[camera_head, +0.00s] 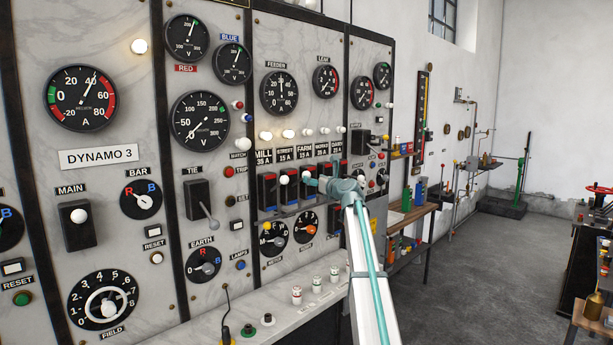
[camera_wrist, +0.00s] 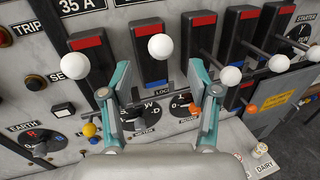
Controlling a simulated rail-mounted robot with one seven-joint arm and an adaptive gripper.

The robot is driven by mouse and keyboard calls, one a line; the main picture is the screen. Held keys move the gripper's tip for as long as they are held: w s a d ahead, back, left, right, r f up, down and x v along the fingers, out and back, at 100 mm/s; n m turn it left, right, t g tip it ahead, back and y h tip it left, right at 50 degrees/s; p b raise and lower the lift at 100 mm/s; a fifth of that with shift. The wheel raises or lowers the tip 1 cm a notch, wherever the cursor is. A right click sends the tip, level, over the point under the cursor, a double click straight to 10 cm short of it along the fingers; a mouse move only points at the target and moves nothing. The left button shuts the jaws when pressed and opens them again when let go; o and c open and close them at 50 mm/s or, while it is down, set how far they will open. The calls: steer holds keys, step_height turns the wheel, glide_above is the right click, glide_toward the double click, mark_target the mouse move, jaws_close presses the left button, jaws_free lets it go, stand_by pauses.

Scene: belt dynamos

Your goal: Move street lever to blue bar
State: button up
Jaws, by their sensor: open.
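The street lever's white round knob (camera_wrist: 161,47) stands out from its black switch block (camera_wrist: 147,62), second from the left in the wrist view. A red bar (camera_wrist: 147,25) is at the block's top and a blue bar (camera_wrist: 155,84) at its bottom. The knob appears in front of the upper part of the block, nearer the red bar in the picture. My gripper (camera_wrist: 161,72) is open, with one teal finger on each side of the knob. I see no clear contact. In the head view, my gripper (camera_head: 314,182) is at the switch row and partly covers it.
The mill lever's knob (camera_wrist: 75,65) is close on the left, and another white knob (camera_wrist: 230,75) on the right. Yellow (camera_wrist: 89,130) and orange (camera_wrist: 196,109) knobs stand below. A white ledge (camera_head: 265,325) runs under the panel. The floor (camera_head: 490,260) is clear.

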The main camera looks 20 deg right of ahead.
mark_target(300, 180)
steer(key=w, duration=0.2)
steer(key=w+p, duration=0.1)
steer(key=w, duration=0.4)
steer(key=shift+w+a+p, duration=0.2)
steer(key=shift+a+p, duration=0.05)
steer(key=shift+p, duration=0.05)
jaws_close()
